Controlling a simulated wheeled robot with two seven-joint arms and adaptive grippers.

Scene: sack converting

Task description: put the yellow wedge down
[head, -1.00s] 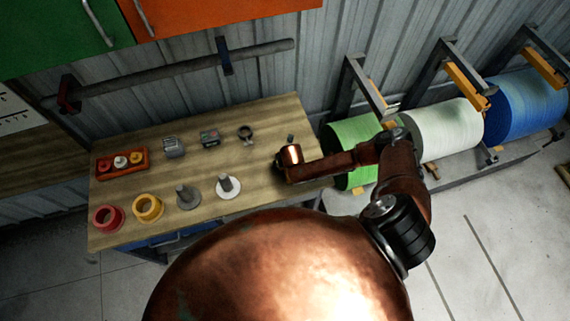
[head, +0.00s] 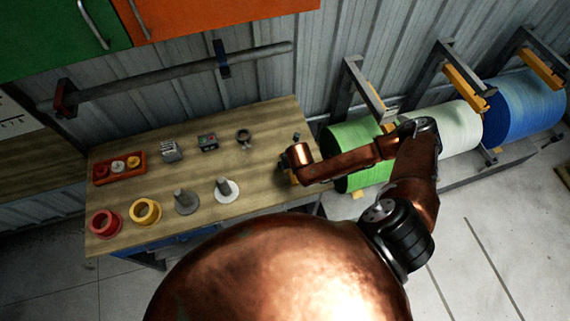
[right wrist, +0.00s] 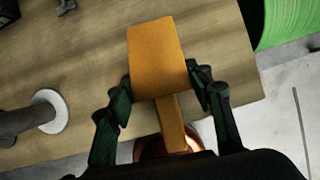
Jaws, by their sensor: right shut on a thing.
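The yellow wedge (right wrist: 158,62) is an orange-yellow block with a narrower stem towards my wrist. In the right wrist view it is between the fingers of my right gripper (right wrist: 162,84), which is shut on it. The wooden workbench (right wrist: 72,62) lies below, near its right end. I cannot tell whether the wedge touches the bench top. In the head view the copper arm (head: 350,163) hides most of the gripper and the wedge over the bench's right end. My left gripper is not in view.
The bench holds a red spool (head: 106,222), a yellow spool (head: 145,211), a grey and a white-based stand (head: 227,189), a red tray (head: 105,180) and small devices. A green roll (head: 350,140) stands right of the bench. The bench between the stands and my arm is clear.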

